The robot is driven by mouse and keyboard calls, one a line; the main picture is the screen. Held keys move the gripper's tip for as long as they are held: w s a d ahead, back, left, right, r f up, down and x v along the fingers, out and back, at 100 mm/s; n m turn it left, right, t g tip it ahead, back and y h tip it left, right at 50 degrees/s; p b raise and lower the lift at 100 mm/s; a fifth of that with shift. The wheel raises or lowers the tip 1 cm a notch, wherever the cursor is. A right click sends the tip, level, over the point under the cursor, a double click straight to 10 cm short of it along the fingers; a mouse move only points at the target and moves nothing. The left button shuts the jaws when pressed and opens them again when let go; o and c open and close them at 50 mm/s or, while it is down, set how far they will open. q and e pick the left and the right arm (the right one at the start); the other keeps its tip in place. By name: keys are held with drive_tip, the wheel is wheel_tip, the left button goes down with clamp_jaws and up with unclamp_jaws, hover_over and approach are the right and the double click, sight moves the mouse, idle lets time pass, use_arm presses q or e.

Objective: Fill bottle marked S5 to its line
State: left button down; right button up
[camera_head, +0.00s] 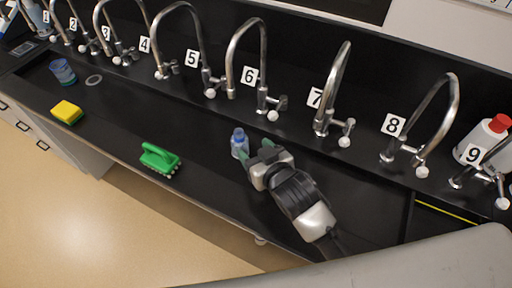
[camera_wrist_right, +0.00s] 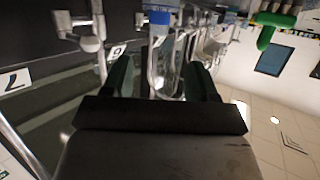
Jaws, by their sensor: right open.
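A small clear bottle with a blue cap (camera_head: 240,143) stands upright in the black sink trough, below and in front of tap 6. My right gripper (camera_head: 256,151) is open, with its green fingers at the bottle. In the right wrist view the bottle (camera_wrist_right: 167,62) appears between the two open fingers (camera_wrist_right: 160,78); I cannot tell whether they touch it. No S5 mark or fill line is readable. Tap 5 (camera_head: 203,38) and tap 6 (camera_head: 264,60) curve over the trough behind the bottle. My left gripper is not in view.
A blue-tinted container (camera_head: 62,71) stands at the far left. Numbered taps line the back. A white bottle with a red cap (camera_head: 484,140) is at right.

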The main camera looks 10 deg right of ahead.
sight(237, 130)
drive_tip(key=p+x, duration=0.1)
drive_tip(key=x, duration=1.1)
drive_tip(key=shift+f, duration=0.15)
drive_tip(key=shift+c, duration=0.3)
drive_tip(key=c, duration=0.9)
drive_tip(key=o, duration=1)
drive_tip(key=shift+c, duration=0.2)
drive_tip(key=b+v, duration=0.1)
drive_tip(key=v, duration=0.9)
drive_tip(key=shift+s+d+r, duration=0.25)
drive_tip(key=shift+s, duration=0.05)
